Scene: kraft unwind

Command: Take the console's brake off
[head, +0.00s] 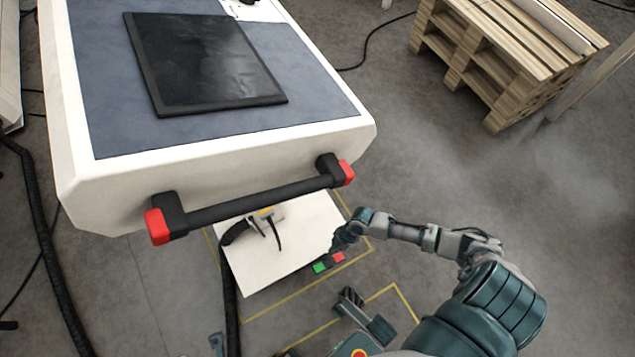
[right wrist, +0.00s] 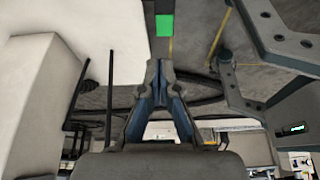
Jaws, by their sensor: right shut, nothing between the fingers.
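The console (head: 290,145) is a white cabinet with a blue-grey top. A black handle bar (head: 255,203) with red end caps runs along its near edge. Low down, at the right corner of its white base plate (head: 275,262), sit a green pedal (head: 319,267) and a red pedal (head: 338,257), side by side. My right gripper (head: 336,246) is shut and empty, just above the pedals in the head view. In the right wrist view the shut fingertips (right wrist: 160,66) point toward the green pedal (right wrist: 165,25), with a visible gap. The red pedal is not visible there. My left gripper is not in view.
A black panel (head: 200,62) lies on the console top. Yellow floor lines (head: 290,313) surround the base. Black hoses (head: 45,235) run along the floor at left. A wooden pallet stack (head: 510,50) stands back right.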

